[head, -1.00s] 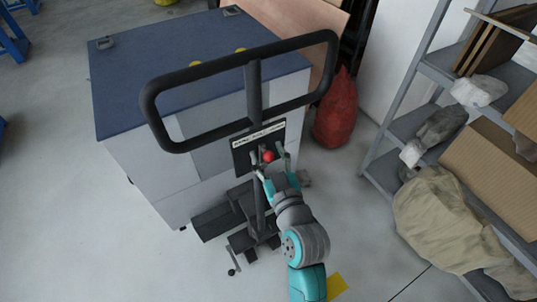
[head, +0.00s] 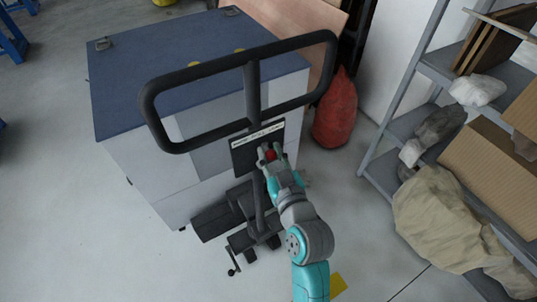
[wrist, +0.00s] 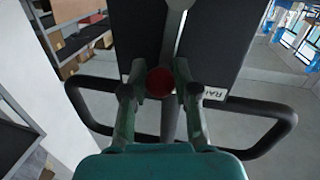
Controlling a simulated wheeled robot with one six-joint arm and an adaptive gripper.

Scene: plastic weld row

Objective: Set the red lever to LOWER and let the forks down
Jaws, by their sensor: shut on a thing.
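The red lever knob (head: 270,154) sits in front of the dark lever plate (head: 243,158) on the pallet truck's mast, below the black loop handle (head: 150,105). My gripper (head: 271,157) is at the knob, with its fingers closed around it. In the wrist view the red knob (wrist: 160,82) lies between the two fingertips (wrist: 160,88), with its grey stem running up past it. A white label strip (wrist: 215,94) is partly hidden behind a finger; only its first letters show. The forks cannot be made out in either view.
A large grey cabinet with a blue top (head: 190,60) stands behind the handle. A red sack-like object (head: 336,110) stands to its right. A shelf with cardboard boxes (head: 495,160) and a draped tan cloth (head: 440,215) is at the right.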

